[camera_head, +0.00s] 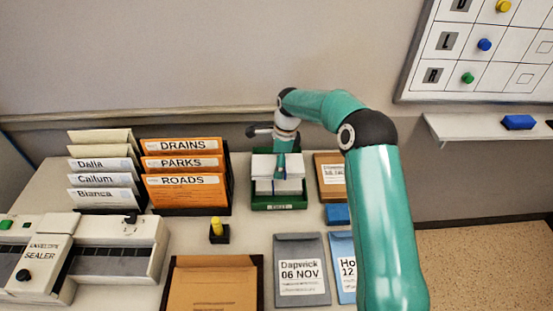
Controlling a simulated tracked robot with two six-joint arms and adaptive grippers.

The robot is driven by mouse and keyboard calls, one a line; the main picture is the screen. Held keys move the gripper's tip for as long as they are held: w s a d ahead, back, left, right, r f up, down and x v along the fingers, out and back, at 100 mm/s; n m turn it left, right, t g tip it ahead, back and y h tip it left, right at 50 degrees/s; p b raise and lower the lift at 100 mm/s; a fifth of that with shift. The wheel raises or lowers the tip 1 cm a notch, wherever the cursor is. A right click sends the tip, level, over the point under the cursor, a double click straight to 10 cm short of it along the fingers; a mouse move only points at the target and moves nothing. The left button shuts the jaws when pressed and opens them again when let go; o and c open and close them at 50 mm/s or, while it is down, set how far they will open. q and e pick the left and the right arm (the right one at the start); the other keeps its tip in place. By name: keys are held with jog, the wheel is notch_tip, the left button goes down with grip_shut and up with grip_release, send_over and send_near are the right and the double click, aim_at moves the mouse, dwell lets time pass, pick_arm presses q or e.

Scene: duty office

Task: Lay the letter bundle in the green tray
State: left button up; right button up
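The green tray (261,206) stands at the back middle of the desk, with a white label on its front. White letters (278,186), which look like the bundle, are in or just over it, with a narrow teal strip across the middle. I cannot tell whether they rest on the tray floor. My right arm reaches in from the lower right, and its wrist points down over the back of the tray. My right gripper (281,158) is mostly hidden by the wrist and the letters; its fingers cannot be made out. My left gripper is out of view.
Orange file folders (185,185) and a rack of white envelopes (103,180) stand left of the tray. An envelope sealer (45,258) is at front left. A yellow-handled stamp (217,228), a blue block (337,214) and a grey Dapwick folder (301,262) lie nearby.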

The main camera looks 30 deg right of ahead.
aim_at(278, 188)
jog(key=shift+s+d+f+b, duration=0.1)
jog(key=shift+d+f+b, duration=0.05)
jog(key=shift+f+b, duration=0.15)
jog(key=shift+s+d+f+b, duration=0.1)
jog(key=shift+f+b, duration=0.05)
jog(key=shift+f, duration=0.25)
jog(key=shift+f+b, duration=2.35)
jog(key=shift+f, duration=1.35)
jog(key=o, duration=1.1)
jog(key=r, duration=0.4)
jog(key=d+r, duration=0.1)
jog(key=r, duration=0.3)
jog(key=s+r, duration=0.1)
jog(key=r, duration=0.2)
jog(key=shift+d+r, duration=0.25)
jog(key=shift+r, duration=0.15)
